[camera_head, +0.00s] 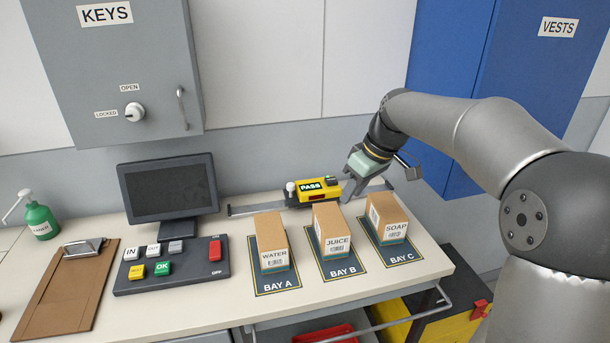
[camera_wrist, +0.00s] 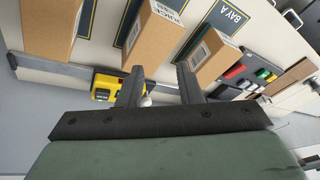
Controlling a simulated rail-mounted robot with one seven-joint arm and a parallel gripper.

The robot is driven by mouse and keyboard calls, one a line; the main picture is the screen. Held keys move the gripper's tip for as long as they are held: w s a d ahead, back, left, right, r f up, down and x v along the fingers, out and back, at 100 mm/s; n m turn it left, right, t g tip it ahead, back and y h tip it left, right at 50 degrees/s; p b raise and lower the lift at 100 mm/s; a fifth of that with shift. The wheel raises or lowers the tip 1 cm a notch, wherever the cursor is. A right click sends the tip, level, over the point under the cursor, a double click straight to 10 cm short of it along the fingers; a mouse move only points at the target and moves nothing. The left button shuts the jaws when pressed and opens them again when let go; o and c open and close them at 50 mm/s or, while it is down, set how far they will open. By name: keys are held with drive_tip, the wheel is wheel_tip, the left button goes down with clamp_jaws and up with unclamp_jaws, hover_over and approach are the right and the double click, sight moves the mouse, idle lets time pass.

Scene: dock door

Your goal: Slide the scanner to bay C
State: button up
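The yellow scanner (camera_head: 333,193) sits on a rail (camera_head: 246,209) along the back of the bench, behind the gap between bays A and B and reaching behind bay B. Its display reads PASS, and a white knob (camera_head: 291,187) stands at its left end. My gripper (camera_head: 347,198) is just right of and in front of the scanner in the head view. In the wrist view the fingers (camera_wrist: 160,82) are apart with nothing gripped. The scanner (camera_wrist: 104,87) shows beyond the left finger, its knob (camera_wrist: 146,101) partly hidden between the fingers. Bay C (camera_head: 402,255) is the rightmost mat.
Cartons marked WATER (camera_head: 271,241), JUICE (camera_head: 333,230) and SOAP (camera_head: 387,217) stand on the bay mats in front of the rail. A monitor (camera_head: 170,188) and button panel (camera_head: 172,265) are left. A blue vest cabinet (camera_head: 445,60) hangs behind my arm.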

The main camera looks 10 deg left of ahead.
drive_tip(key=w+a+n+y, duration=0.3)
drive_tip(key=w+a+n, duration=0.1)
drive_tip(key=w, duration=0.5)
drive_tip(key=n+y, duration=0.2)
drive_tip(key=n, duration=0.1)
approach(292, 184)
drive_tip(key=p+x, duration=0.3)
drive_tip(key=x, duration=0.6)
drive_tip(key=shift+s, duration=0.1)
clamp_jaws()
